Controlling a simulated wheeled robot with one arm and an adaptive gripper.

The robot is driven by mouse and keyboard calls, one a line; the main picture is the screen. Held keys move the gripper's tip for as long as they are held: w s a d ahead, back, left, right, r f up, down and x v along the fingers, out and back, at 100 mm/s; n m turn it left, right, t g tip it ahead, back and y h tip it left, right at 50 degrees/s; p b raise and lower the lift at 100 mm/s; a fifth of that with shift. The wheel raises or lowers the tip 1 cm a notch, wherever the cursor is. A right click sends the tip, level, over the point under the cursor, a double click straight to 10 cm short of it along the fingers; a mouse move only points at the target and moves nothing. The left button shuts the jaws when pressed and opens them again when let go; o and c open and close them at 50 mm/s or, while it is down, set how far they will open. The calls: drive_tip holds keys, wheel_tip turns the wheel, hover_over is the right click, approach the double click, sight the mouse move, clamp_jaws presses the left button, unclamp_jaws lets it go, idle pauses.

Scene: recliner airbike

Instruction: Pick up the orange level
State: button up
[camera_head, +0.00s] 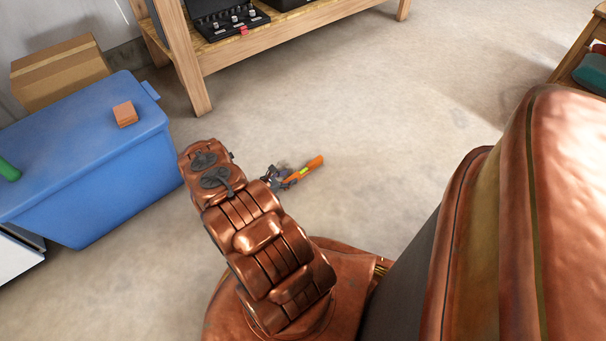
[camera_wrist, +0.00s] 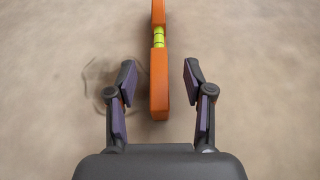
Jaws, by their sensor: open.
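The orange level (camera_head: 308,169) lies on the concrete floor in the head view, with a yellow-green vial near its middle. In the wrist view the orange level (camera_wrist: 159,85) runs upward from between my fingertips past the top edge. My gripper (camera_wrist: 159,82) is open, one finger on each side of the level's near end, with a gap on both sides. The level sits closer to the right finger. In the head view my gripper (camera_head: 277,178) is at the level's lower left end and partly hidden behind my arm.
A blue bin (camera_head: 100,165) stands at the left with a small orange-brown block (camera_head: 125,113) on its lid. A cardboard box (camera_head: 60,72) is behind it. A wooden workbench (camera_head: 290,38) holds a black tool case (camera_head: 225,20). The floor right of the level is clear.

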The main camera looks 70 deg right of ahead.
sight(298, 172)
drive_tip(key=b+x, duration=0.2)
drive_tip(key=x, duration=0.2)
drive_tip(key=shift+s+d+f, duration=0.1)
drive_tip(key=shift+d, duration=0.15)
drive_tip(key=shift+s+d+b, duration=0.15)
drive_tip(key=shift+d+b, duration=0.15)
drive_tip(key=shift+d, duration=0.05)
drive_tip(key=shift+c, duration=0.2)
clamp_jaws()
